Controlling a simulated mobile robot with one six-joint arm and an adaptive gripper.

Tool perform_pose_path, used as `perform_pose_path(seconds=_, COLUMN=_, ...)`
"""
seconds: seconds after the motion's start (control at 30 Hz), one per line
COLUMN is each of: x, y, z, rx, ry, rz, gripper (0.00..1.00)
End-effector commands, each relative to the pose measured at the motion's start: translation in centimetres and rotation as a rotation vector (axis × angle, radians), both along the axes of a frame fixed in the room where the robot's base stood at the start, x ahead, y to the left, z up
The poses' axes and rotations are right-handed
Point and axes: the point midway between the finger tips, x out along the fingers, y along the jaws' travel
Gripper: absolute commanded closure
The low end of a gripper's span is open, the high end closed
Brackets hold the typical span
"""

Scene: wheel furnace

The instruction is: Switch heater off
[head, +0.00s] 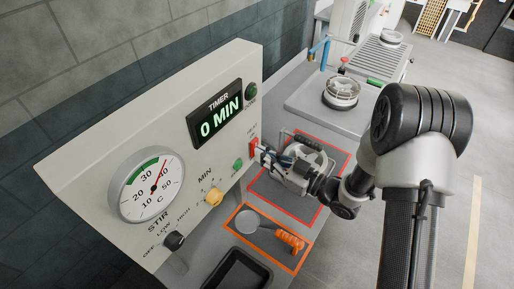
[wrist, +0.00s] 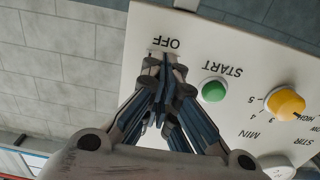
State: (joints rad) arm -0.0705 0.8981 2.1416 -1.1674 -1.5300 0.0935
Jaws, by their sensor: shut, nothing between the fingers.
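The control panel (head: 215,150) stands upright at the left of the head view. Its red heat switch (head: 253,147) sits at the panel's right edge under the HEAT label. My gripper (head: 262,154) is shut and empty, with its fingertips right at the switch. In the wrist view my gripper (wrist: 165,62) points at the panel (wrist: 215,45) just by the upside-down OFF label (wrist: 164,43). The fingers hide most of the switch there, so I cannot tell its position or whether they touch it.
The green START button (head: 238,164), yellow MIN knob (head: 213,196) and black STIR knob (head: 174,240) are close by on the panel. The timer (head: 217,115) reads 0 MIN; the dial gauge (head: 147,185) is beside it. An orange-handled tool (head: 288,240) lies below.

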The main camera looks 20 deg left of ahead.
Motion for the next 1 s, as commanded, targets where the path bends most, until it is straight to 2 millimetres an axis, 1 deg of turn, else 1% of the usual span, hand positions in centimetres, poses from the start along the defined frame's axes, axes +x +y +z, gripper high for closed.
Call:
perform_pose_path(seconds=0.13, x=0.0, y=-0.2, z=0.0, rx=0.000, ry=0.000, rz=-0.001, gripper=1.00)
perform_pose_path(seconds=0.47, x=-1.0, y=-3.2, z=0.0, rx=0.000, ry=0.001, rz=-0.004, gripper=1.00)
perform_pose_path(seconds=0.77, x=-1.4, y=-4.4, z=0.0, rx=0.000, ry=0.000, rz=-0.002, gripper=1.00)
perform_pose_path(seconds=0.87, x=-1.8, y=-5.8, z=0.0, rx=0.000, ry=0.000, rz=-0.005, gripper=1.00)
perform_pose_path(seconds=1.0, x=-2.7, y=-8.6, z=0.0, rx=0.000, ry=0.001, rz=-0.008, gripper=1.00)
